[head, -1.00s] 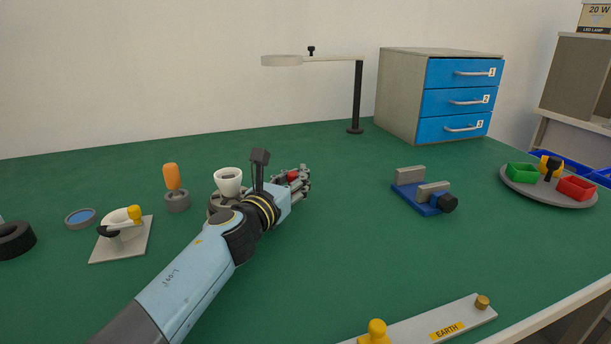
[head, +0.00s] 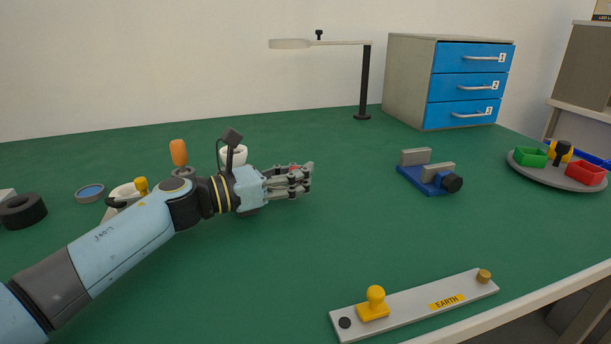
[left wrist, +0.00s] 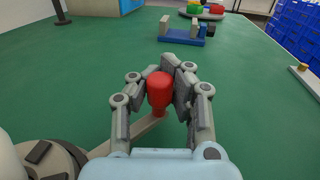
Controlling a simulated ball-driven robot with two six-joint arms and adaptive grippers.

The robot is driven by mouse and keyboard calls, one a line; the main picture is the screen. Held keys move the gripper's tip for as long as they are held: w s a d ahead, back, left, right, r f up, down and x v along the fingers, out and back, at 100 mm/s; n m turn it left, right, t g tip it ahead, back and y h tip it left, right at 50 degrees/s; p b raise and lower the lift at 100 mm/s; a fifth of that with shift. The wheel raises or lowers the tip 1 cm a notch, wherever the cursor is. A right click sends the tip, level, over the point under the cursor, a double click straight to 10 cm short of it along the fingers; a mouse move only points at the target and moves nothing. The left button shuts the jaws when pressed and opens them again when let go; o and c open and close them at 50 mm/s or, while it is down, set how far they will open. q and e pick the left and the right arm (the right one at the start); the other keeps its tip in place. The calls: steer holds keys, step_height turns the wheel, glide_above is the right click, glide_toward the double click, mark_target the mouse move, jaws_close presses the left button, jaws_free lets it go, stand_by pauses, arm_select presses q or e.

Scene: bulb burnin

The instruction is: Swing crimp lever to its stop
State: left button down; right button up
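The crimp lever (left wrist: 146,135) is a pale bar with an upright red knob (left wrist: 159,92) at its end. In the left wrist view it runs from a grey round base (left wrist: 48,160) at the lower left. My left gripper (left wrist: 162,80) has its fingers on both sides of the knob and looks shut on it. In the head view my left gripper (head: 302,180) shows a bit of red between its fingers, and my arm and hand hide the base and bar. My right gripper is in neither view.
A white cup (head: 234,155) and an orange-handled tool (head: 178,153) stand behind my left arm. A blue vise (head: 425,183) lies to the right, with a round tray (head: 560,180) beyond. An EARTH bar (head: 415,311) lies in front. The green table between is clear.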

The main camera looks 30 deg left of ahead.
arm_select(q)
steer(key=shift+s+a, duration=0.1)
steer(key=shift+a, duration=0.15)
steer(key=c, duration=1.3)
jaws_free()
steer(key=shift+s+a, duration=0.1)
steer(key=shift+a, duration=0.2)
steer(key=shift+c, duration=0.2)
steer(key=shift+o, duration=1.1)
steer(key=shift+d, duration=0.1)
steer(key=v, duration=1.2)
